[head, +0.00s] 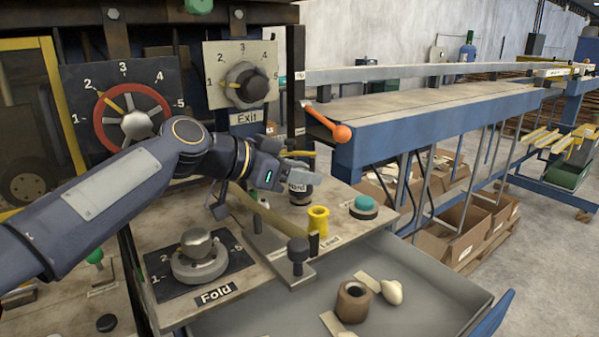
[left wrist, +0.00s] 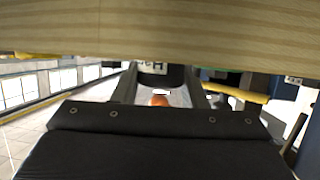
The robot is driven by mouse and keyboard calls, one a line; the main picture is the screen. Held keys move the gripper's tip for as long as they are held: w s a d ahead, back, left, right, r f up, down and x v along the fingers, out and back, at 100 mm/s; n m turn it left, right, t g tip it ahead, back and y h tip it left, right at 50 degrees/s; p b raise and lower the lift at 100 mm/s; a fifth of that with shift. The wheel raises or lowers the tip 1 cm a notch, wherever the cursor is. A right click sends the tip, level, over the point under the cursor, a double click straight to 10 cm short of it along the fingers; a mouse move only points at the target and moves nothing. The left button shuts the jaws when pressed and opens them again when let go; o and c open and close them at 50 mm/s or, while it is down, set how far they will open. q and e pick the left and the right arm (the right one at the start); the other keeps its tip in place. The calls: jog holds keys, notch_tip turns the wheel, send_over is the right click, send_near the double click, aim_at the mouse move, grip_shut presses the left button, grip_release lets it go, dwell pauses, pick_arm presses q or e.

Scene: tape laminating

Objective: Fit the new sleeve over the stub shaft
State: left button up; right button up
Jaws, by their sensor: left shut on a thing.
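My left gripper (head: 300,176) is above the panel, in front of the Exit dial and just above a dark round knob (head: 301,194). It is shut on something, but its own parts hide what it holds. In the left wrist view a tan striped surface (left wrist: 160,28) fills the top, very close; I cannot tell what it is. A yellow flanged sleeve (head: 318,222) stands upright on the panel, right of and below the gripper. A brown hollow sleeve (head: 352,301) lies in the grey tray. I cannot clearly make out the stub shaft. My right gripper is not in view.
A black-knobbed post (head: 298,256) and a teal button (head: 364,206) stand near the yellow sleeve. The Fold dial (head: 199,262) is at front left. The grey tray (head: 430,295) also holds a cream knob-like piece (head: 392,292). An orange-ended lever (head: 341,132) projects at the right.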

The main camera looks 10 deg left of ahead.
pick_arm(q)
jog(key=o, duration=1.1)
jog(key=v, duration=0.7)
jog(key=shift+s+a+r+b, duration=0.15)
jog(key=shift+s+a+b, duration=0.1)
jog(key=shift+s+b, duration=0.05)
